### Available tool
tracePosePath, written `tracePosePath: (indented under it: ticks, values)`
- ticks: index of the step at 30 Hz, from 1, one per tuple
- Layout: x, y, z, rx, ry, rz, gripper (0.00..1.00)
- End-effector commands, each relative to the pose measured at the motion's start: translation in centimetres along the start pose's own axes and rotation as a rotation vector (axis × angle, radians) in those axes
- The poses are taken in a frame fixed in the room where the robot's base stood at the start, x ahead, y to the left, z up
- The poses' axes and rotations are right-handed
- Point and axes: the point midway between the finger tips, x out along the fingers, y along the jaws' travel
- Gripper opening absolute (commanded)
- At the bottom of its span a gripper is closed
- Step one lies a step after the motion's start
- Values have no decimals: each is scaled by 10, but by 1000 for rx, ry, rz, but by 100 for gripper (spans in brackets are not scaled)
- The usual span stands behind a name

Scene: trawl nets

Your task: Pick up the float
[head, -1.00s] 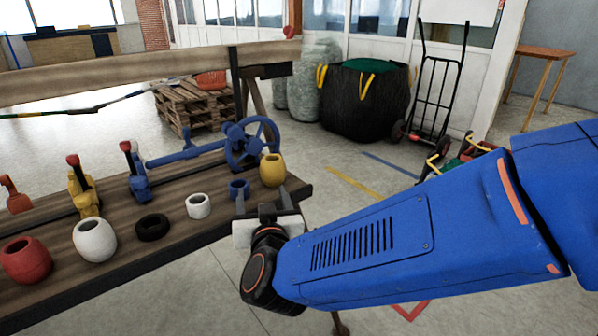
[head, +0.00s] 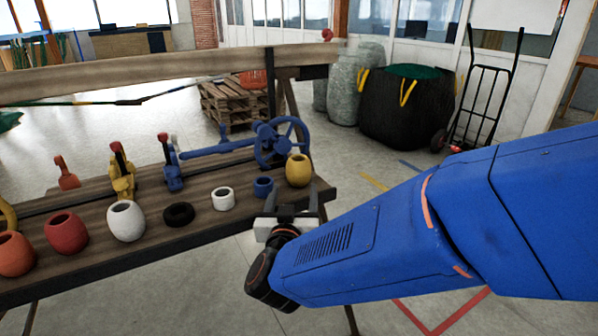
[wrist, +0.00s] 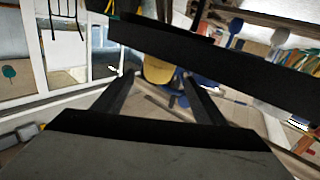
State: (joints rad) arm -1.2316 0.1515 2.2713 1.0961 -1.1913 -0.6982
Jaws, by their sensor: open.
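Barrel-shaped floats stand in a row on the dark wooden bench: a yellow float (head: 298,171) at the right end, a white float (head: 126,221), a red float (head: 66,232) and an orange float (head: 14,254) further left. The task does not say which float is meant. My gripper (head: 291,199) is open and empty at the bench's front right edge, on the near side of the yellow float. In the wrist view, the yellow float (wrist: 158,71) shows beyond and between the open fingers (wrist: 158,83), partly hidden by a dark bar across the top.
Behind stand a blue handwheel (head: 281,143) and upright clamps. The bench (head: 110,277) has a raised back beam (head: 150,72). Floor right of the bench is open.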

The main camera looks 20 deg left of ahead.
Motion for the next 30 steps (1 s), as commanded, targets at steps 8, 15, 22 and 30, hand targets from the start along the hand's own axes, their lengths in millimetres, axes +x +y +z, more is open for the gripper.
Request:
tracePosePath:
  ticks: [8, 15, 22, 30]
  values:
    - [34, 0, 0, 1, -1, 1, 65]
    - [44, 0, 1, 0, -1, 1, 65]
    - [76, 1, 1, 0, -1, 2, 65]
    - [95, 0, 0, 1, -1, -1, 65]
